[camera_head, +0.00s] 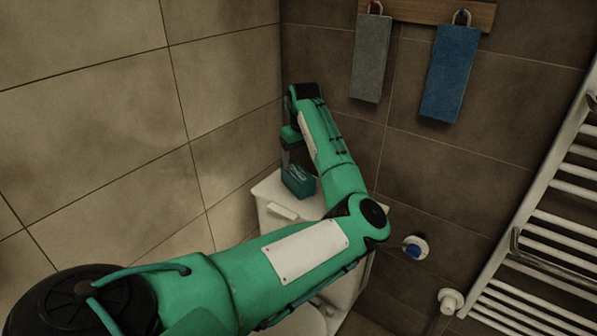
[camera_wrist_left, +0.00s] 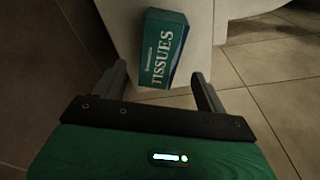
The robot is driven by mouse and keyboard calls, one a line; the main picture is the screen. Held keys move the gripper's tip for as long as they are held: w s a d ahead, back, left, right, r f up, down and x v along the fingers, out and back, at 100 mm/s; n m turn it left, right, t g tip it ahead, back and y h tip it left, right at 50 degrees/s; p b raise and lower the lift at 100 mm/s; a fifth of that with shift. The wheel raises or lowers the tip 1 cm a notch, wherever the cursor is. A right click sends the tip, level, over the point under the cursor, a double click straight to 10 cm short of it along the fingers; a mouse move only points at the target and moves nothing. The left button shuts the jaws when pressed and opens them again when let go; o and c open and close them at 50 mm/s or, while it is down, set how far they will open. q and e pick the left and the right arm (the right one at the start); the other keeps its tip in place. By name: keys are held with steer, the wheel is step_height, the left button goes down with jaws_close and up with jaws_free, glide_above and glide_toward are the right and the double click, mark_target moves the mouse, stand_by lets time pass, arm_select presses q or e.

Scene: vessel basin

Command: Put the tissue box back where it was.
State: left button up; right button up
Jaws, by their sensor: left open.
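The teal tissue box (camera_head: 298,181) sits on the white cistern top in the corner, close to the tiled walls. In the left wrist view the tissue box (camera_wrist_left: 161,47) shows its side with the word TISSUES, upright and slightly turned. My left gripper (camera_head: 286,158) points down at the box's left side, partly hidden by my arm in the head view. In the left wrist view my left gripper (camera_wrist_left: 160,70) is open, with a finger on either side of the box's near end. Neither finger visibly grips it. My right gripper is not in view.
The white cistern (camera_head: 270,190) has a flush button plate in front of the box. Grey (camera_head: 371,58) and blue (camera_head: 449,73) towels hang on the back wall. A white towel radiator (camera_head: 545,240) stands at the right. Tiled walls close in the corner.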

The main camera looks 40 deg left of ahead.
mark_target(300, 174)
arm_select(q)
steer(key=r, duration=0.4)
steer(key=shift+d, duration=0.2)
steer(key=shift+f, duration=0.1)
